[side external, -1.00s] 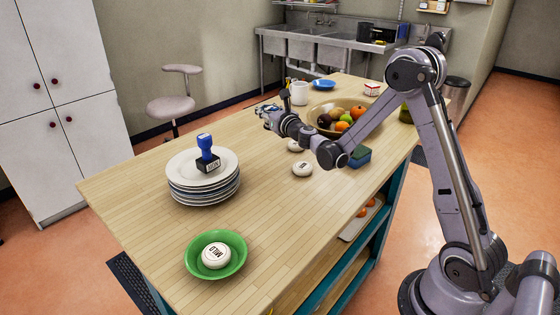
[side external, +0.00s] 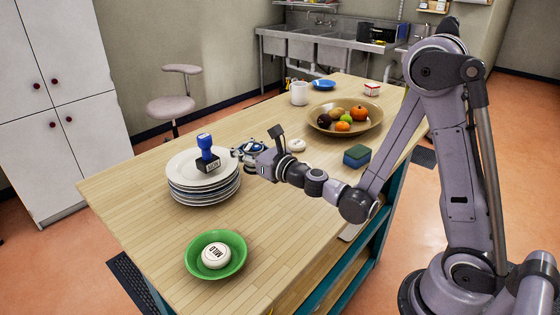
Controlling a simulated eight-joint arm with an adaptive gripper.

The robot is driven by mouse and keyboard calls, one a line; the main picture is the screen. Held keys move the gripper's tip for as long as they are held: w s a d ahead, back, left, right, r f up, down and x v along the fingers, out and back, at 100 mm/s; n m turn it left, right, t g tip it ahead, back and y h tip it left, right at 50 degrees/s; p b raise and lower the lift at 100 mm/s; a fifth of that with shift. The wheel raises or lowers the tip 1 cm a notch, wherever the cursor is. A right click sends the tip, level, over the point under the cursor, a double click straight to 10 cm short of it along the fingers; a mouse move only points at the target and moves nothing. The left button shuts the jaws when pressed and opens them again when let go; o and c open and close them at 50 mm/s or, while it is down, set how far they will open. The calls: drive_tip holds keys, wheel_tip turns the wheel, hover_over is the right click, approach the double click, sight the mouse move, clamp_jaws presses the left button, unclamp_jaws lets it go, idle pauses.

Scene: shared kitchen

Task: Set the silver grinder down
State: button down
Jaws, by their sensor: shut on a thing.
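My gripper (side external: 240,152) points left above the wooden table, just right of the plate stack. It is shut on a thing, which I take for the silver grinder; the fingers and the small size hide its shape. I cannot tell whether it touches the table.
A stack of plates (side external: 178,193) bears a blue-handled stamp (side external: 206,150). A green bowl (side external: 238,267) holds a white round piece (side external: 215,256) at the front. A fruit bowl (side external: 374,128), mug (side external: 299,93), sponge (side external: 356,156) and white disc (side external: 297,145) stand farther back. The middle front is clear.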

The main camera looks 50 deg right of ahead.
drive_tip(key=w+d+m+g+h, duration=0.1)
drive_tip(key=d+m+g+h, duration=0.5)
drive_tip(key=d+m+h, duration=0.5)
drive_tip(key=shift+s+a+f+m+g+h, duration=0.65)
drive_tip(key=shift+f+g+h, duration=0.35)
drive_tip(key=shift+f, duration=0.3)
drive_tip(key=shift+s+a+f+m+g+h, duration=0.4)
drive_tip(key=shift+s+a+f+g+h, duration=0.2)
drive_tip(key=shift+s+f+g+h, duration=0.4)
drive_tip(key=shift+s+a+f+m+g+h, duration=0.7)
drive_tip(key=shift+f+g, duration=0.4)
drive_tip(key=shift+f, duration=0.45)
drive_tip(key=shift+w+f, duration=0.15)
drive_tip(key=shift+f, duration=0.45)
drive_tip(key=c, duration=0.7)
unclamp_jaws()
